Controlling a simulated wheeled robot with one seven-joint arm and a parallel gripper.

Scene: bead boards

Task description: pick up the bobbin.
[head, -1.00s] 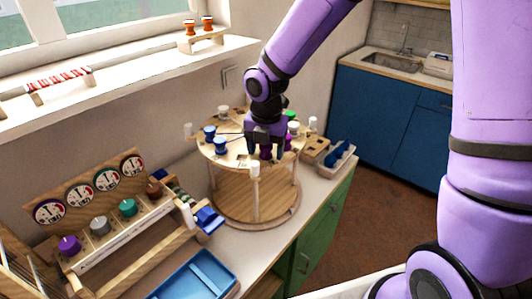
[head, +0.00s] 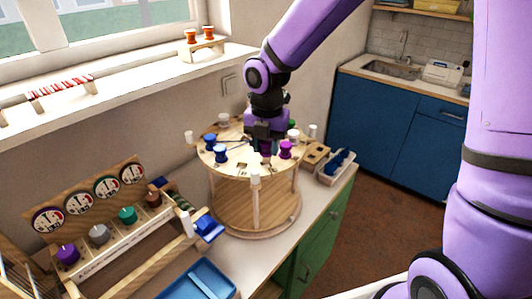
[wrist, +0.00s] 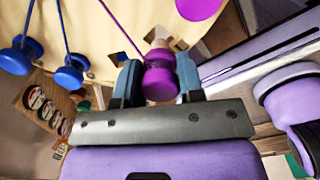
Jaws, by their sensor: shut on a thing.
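A purple bobbin (wrist: 160,80) sits between the two fingers of my gripper (wrist: 159,82) in the wrist view, and the gripper is shut on it. A purple thread runs from it towards the upper left. In the head view my gripper (head: 267,143) is over the right part of the round wooden board (head: 240,172), with the held bobbin (head: 266,151) just below it. I cannot tell whether the bobbin is clear of the board. A second purple bobbin (head: 286,150) stands just right of it, and also shows in the wrist view (wrist: 198,8).
Two blue bobbins (head: 220,153) stand at the board's left, with white ones (head: 224,119) behind and to the right. A dial rack (head: 100,200) and blue tray (head: 200,283) lie left and in front.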

